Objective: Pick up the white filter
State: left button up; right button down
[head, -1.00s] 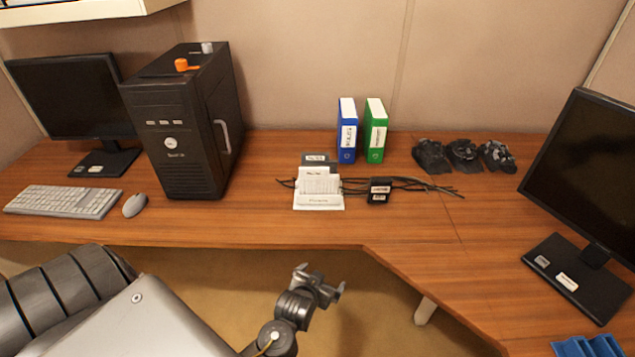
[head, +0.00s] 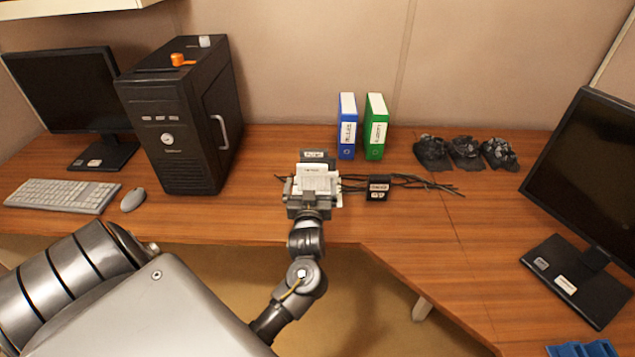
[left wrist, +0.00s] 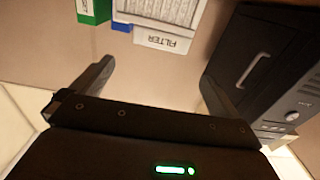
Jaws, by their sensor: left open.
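The white filter (head: 318,176), with a pleated face and a white base, stands upright near the desk's front edge, left of centre in the head view. In the left wrist view the filter (left wrist: 165,38) shows upside down at the top, with the word FILTER on its base. My left gripper (head: 312,193) is just in front of the filter, open, and hides its lower part in the head view. In the left wrist view the open fingers (left wrist: 157,75) have nothing between them, and the filter lies ahead of them. My right gripper is not in view.
A black labelled box (head: 318,156) stands behind the filter; a cabled black adapter (head: 377,189) lies to its right. Blue (head: 347,130) and green (head: 376,130) binders stand farther back. A black computer tower (head: 185,120) is to the left.

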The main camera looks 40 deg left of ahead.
aim_at(312, 168)
pick_arm(q)
jog(key=shift+f+p+x, duration=0.2)
jog(key=shift+p+x, duration=0.1)
jog(key=shift+x, duration=1.6)
jog(key=shift+f+p+x, duration=0.2)
jog(key=shift+p+x, duration=0.1)
jog(key=shift+x, duration=1.6)
jog(key=shift+d, duration=0.1)
jog(key=c, duration=1.1)
